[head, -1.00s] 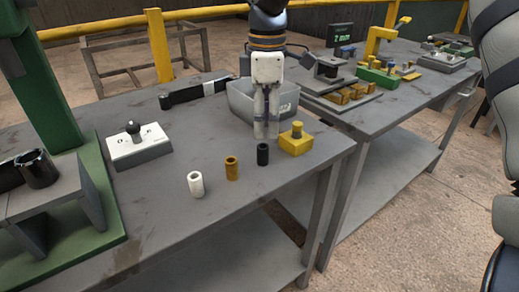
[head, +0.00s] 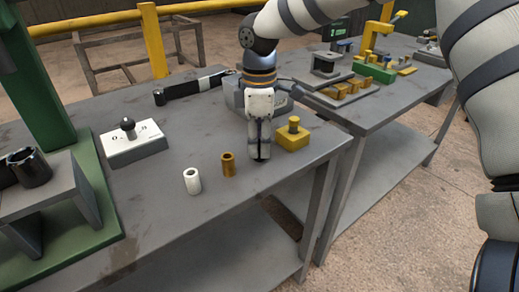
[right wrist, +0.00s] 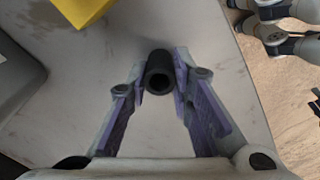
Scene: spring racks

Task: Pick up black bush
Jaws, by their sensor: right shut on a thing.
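The black bush (right wrist: 159,74) stands upright between the two fingers of my right gripper (right wrist: 161,78) in the right wrist view, its round bore facing the camera. In the head view my right gripper (head: 260,155) points down at the table, with its fingers closed around the bush, which is mostly hidden there. The fingers are shut on the bush at about table height. I cannot tell whether the bush still touches the table. My left gripper is not in view.
A brown bush (head: 228,164) and a white bush (head: 192,181) stand left of my right gripper. A yellow block with a knob (head: 293,136) is close on its right. A grey bin (head: 232,95) is behind it. The table front is clear.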

